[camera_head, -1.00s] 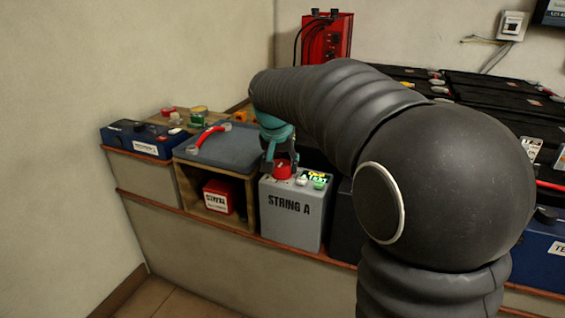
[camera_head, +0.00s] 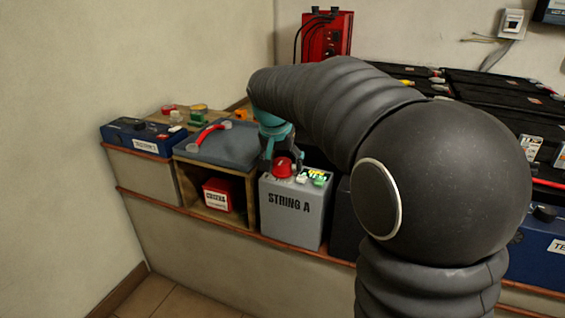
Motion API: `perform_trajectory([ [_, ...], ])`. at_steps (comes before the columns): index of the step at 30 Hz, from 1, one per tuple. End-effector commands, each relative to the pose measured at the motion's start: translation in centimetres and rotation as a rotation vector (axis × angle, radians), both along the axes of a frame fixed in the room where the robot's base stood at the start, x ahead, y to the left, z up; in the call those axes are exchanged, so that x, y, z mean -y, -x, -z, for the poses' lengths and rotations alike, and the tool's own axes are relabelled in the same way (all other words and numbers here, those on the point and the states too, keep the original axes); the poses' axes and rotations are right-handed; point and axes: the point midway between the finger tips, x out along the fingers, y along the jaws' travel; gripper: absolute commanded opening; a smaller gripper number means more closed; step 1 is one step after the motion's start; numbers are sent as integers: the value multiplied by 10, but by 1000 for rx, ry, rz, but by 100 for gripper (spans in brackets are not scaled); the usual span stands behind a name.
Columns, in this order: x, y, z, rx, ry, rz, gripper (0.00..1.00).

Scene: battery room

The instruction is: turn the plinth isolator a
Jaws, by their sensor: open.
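The plinth isolator A is a grey box (camera_head: 293,220) lettered "STRING A", with a red knob (camera_head: 283,168) on its top. White and green parts (camera_head: 312,178) sit to the right of the knob on the same top. My gripper (camera_head: 281,165) points down at the red knob, with its fingers around or just beside it. The gripper is open. The exact gap between fingers and knob is too small to tell. My arm hides part of the area behind and to the right of the box.
A grey tray (camera_head: 232,150) with a red-handled tool (camera_head: 207,134) lies left of the box, above a wooden cubby holding a red box (camera_head: 218,194). A blue unit (camera_head: 137,138) stands at far left. Black batteries (camera_head: 500,92) fill the back right.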

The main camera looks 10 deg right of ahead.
Motion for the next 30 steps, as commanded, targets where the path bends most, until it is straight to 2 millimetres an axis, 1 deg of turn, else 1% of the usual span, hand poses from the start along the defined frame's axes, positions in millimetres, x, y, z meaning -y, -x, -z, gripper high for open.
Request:
perform_trajectory([
  [5,-2,3,-11,3,0,-1,74],
  [8,-5,8,-25,4,0,-2,74],
  [15,-15,24,-69,5,0,-2,74],
  [21,-20,35,-97,1,0,-1,74],
  [25,-22,39,-107,0,0,-1,74],
  [30,-23,41,-111,-1,0,-1,74],
])
